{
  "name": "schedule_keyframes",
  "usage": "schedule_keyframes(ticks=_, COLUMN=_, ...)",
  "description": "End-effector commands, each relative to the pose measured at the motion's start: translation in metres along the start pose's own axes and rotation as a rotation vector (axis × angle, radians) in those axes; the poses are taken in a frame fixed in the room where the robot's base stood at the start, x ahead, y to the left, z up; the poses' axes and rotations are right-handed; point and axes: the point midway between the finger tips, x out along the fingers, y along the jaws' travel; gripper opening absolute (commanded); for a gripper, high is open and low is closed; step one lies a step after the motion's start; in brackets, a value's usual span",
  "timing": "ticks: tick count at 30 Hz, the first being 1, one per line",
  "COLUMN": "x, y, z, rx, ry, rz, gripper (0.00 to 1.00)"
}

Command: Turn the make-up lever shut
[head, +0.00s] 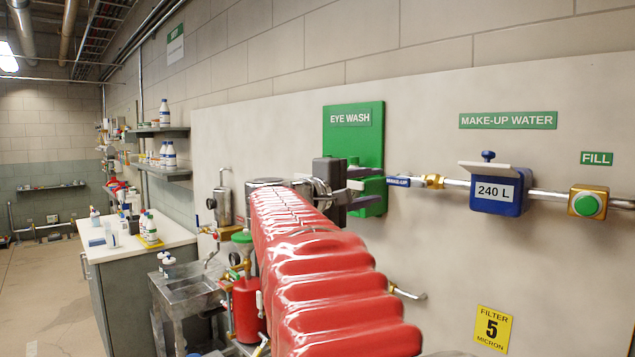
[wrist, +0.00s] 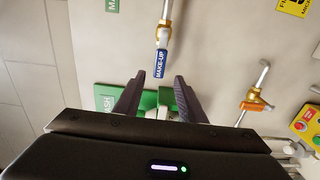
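The make-up lever (head: 398,181) is a blue handle with a white MAKE-UP label. It runs level, pointing left from its brass valve (head: 433,181) on the wall pipe. In the wrist view the lever (wrist: 160,60) hangs down from the brass valve (wrist: 164,28), its free end at the gap between my fingertips. My gripper (head: 378,178) is at the left of the lever's free end, in front of the green eye wash board. In the wrist view my gripper (wrist: 158,80) is open, with nothing held. I cannot tell how far the fingertips are from the lever in depth.
The green eye wash board (head: 345,125) is close behind my gripper. Right of the valve are a blue 240 L meter (head: 497,192) and a green fill button (head: 587,204). A sink (head: 190,290) and counter (head: 140,240) stand at left. The wall below the pipe is mostly bare.

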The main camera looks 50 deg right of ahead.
Motion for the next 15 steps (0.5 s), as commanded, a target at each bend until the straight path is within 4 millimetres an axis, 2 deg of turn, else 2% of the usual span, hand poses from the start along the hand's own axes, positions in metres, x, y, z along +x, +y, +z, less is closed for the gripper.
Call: schedule_keyframes(ticks=15, x=0.077, y=-0.001, z=0.001, rx=-0.001, ry=-0.002, rz=-0.001, gripper=0.37)
